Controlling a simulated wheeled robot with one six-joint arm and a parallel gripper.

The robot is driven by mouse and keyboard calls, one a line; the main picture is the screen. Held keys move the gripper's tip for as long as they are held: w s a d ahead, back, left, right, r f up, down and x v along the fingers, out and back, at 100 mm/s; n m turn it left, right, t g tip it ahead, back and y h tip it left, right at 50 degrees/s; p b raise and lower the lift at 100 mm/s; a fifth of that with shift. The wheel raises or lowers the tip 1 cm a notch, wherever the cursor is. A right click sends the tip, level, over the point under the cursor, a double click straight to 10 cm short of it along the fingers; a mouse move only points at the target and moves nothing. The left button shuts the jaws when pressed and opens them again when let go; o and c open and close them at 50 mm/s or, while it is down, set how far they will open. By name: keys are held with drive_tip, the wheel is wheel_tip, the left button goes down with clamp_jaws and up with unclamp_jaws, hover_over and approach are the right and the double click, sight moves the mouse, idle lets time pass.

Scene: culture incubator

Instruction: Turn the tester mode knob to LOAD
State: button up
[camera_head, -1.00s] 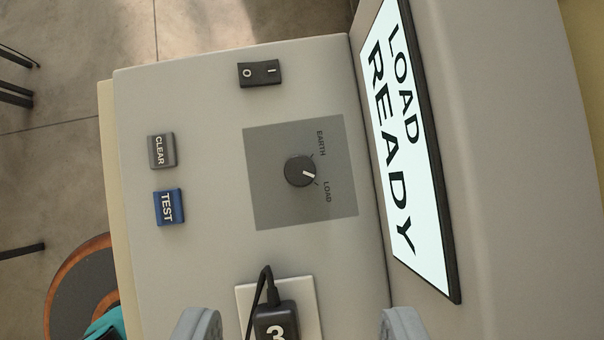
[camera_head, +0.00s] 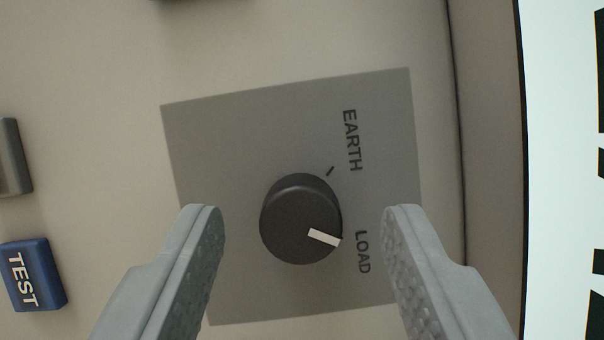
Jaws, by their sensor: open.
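The mode knob (camera_head: 292,215) is a round black dial with a white pointer mark. It sits on a dark grey square plate (camera_head: 230,130) on the tester's panel. The white mark points right and slightly down, toward the LOAD label (camera_head: 363,252). The EARTH label (camera_head: 352,140) is higher up, with a short tick beside it. My gripper (camera_head: 302,215) is open, with one finger to the left of the knob and one to the right. A gap shows between each finger and the knob in this view. The height of the fingertips over the plate is hard to tell.
The blue TEST button (camera_head: 33,274) and a grey button (camera_head: 13,158) are at the left edge. A bright display (camera_head: 565,150) stands at the right, cut off by the frame. Part of a dark switch (camera_head: 195,2) shows at the top.

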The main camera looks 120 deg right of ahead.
drive_tip(key=shift+w+a+f, duration=0.1)
drive_tip(key=shift+a+f, duration=0.1)
drive_tip(key=shift+f, duration=0.25)
drive_tip(key=c, duration=1)
drive_tip(key=shift+m+t+h, duration=0.4)
drive_tip(key=shift+m+t, duration=0.1)
drive_tip(key=shift+m, duration=0.9)
drive_tip(key=o, duration=1)
drive_tip(key=shift+r, duration=0.1)
